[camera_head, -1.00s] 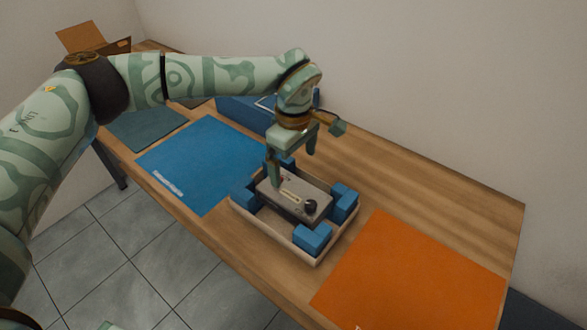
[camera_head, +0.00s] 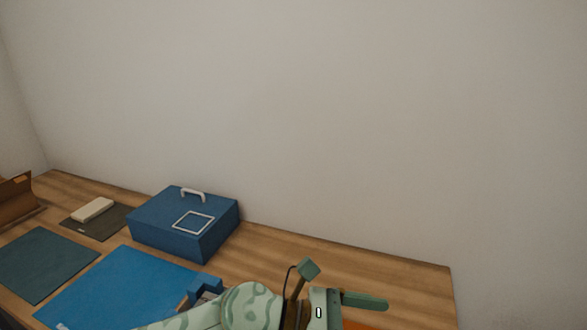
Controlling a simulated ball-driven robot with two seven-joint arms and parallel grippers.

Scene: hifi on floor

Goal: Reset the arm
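My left arm, pale green with darker green patterns, comes in along the bottom edge in the head view. Its gripper (camera_head: 362,301) is at the bottom, right of centre, with one green finger pointing right. The other finger is not clearly seen, so I cannot tell whether it is open or shut. Nothing shows in its grasp. My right gripper is out of view. A small part of the blue-cornered tray (camera_head: 206,287) shows behind the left arm; the rest is hidden or below the picture.
A blue box (camera_head: 160,232) with a white handle stands at the back of the wooden table (camera_head: 400,278). Left of it are a dark mat (camera_head: 108,226) with a pale block (camera_head: 93,209), a teal mat (camera_head: 45,262), a blue mat (camera_head: 115,285) and a brown box (camera_head: 14,195). A wall rises behind.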

